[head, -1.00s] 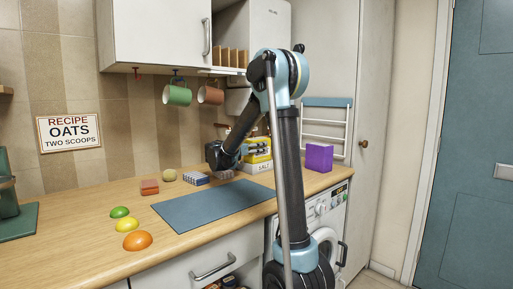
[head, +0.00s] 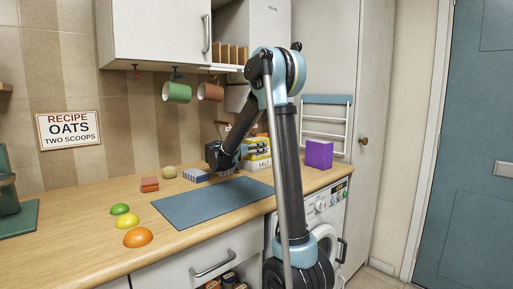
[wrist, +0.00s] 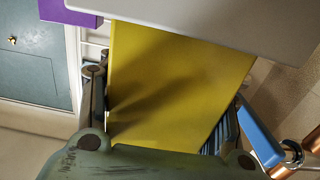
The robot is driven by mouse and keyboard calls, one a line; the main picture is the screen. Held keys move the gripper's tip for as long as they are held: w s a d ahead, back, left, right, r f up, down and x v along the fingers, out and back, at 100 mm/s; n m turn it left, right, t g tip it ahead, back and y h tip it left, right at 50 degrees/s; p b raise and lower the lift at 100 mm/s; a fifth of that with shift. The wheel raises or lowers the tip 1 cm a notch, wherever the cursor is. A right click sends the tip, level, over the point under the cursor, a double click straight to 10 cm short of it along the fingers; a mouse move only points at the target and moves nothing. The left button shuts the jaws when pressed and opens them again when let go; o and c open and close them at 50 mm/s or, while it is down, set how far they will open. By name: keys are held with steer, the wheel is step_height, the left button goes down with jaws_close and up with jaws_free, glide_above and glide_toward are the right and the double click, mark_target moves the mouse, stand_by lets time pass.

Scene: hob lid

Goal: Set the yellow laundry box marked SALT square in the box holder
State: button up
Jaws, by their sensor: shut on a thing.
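The yellow laundry box (head: 258,143) is at the back right of the counter in the head view, partly behind my arm. A white area marked SALT (head: 264,163) shows at its lower front; I cannot tell whether this is the box's label or the box holder. My gripper (head: 246,150) is at the box, its fingers mostly hidden there. In the wrist view the box's broad yellow face (wrist: 180,80) lies between the fingers of my gripper (wrist: 160,112), which is shut on it. How the box's base meets the holder is hidden.
A purple box (head: 319,154) stands right of the yellow one, by a white rack (head: 325,115). A blue-and-white block (head: 196,175) lies left of my gripper. Mugs (head: 177,92) hang above.

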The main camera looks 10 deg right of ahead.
steer(key=shift+f, duration=0.25)
steer(key=o, duration=1.4)
steer(key=shift+c, duration=0.2)
